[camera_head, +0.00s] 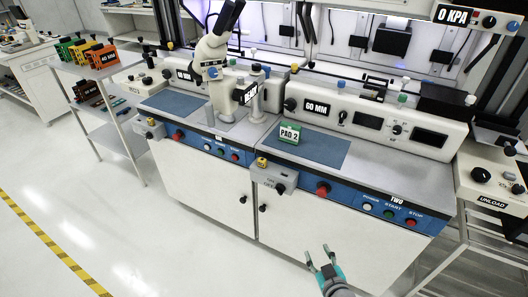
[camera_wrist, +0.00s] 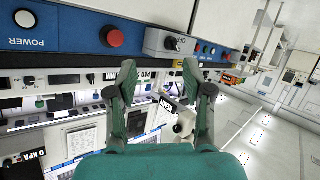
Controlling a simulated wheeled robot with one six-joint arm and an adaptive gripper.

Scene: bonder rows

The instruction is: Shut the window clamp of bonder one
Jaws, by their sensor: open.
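My gripper (camera_head: 319,256) is open and empty, low in front of the white cabinet doors of the right bonder, which is marked TWO (camera_head: 397,200). In the wrist view its fingers (camera_wrist: 159,75) are spread apart with nothing between them. The left bonder (camera_head: 195,132), with a white microscope (camera_head: 212,55) over its worktop, is probably bonder one; its front label is too small to read surely. I cannot make out its window clamp; the microscope hides part of the worktop. My gripper is well apart from that bonder.
A green PAD 2 block (camera_head: 290,134) sits on the right bonder's blue mat (camera_head: 325,150). Grey switch boxes (camera_head: 275,178) jut from the bonder fronts. A shelf rack (camera_head: 110,110) stands left, an UNLOAD unit (camera_head: 490,185) right. The floor at front left (camera_head: 150,230) is clear.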

